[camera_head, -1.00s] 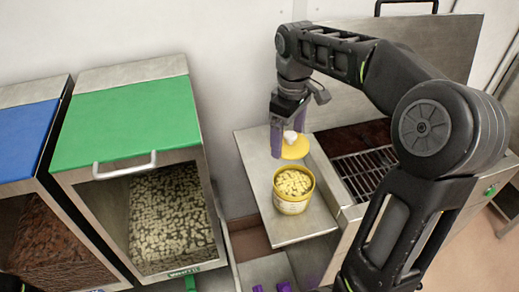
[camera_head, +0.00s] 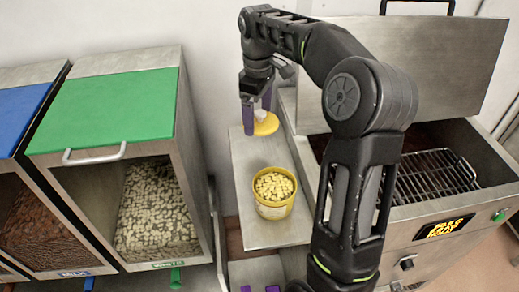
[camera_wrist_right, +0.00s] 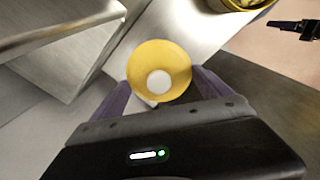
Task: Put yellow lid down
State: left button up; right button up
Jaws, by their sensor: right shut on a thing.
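The yellow lid (camera_head: 267,124) is a round disc with a white knob on top. The lid also shows between the fingers in the right wrist view (camera_wrist_right: 158,57). I cannot tell whether the lid touches the shelf. The yellow tub (camera_head: 274,207), open and full of pale pieces, stands on the shelf in front of the lid.
A bin with a green top (camera_head: 105,110) and a blue-topped bin (camera_head: 18,112) stand at the left. A steel machine with a wire grill (camera_head: 430,175) and a raised cover (camera_head: 410,60) is at the right. Bare shelf lies between tub and lid.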

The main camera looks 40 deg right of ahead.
send_over(258, 150)
jog(key=shift+d+f, duration=0.15)
jog(key=shift+f, duration=3)
notch_tip(258, 150, down, 4)
jog(key=shift+r+p, duration=0.25)
jog(key=shift+p, duration=0.05)
jog(key=shift+f, duration=0.1)
jog(key=shift+f, duration=0.1)
jog(key=shift+f, duration=0.15)
jog(key=o, duration=1.1)
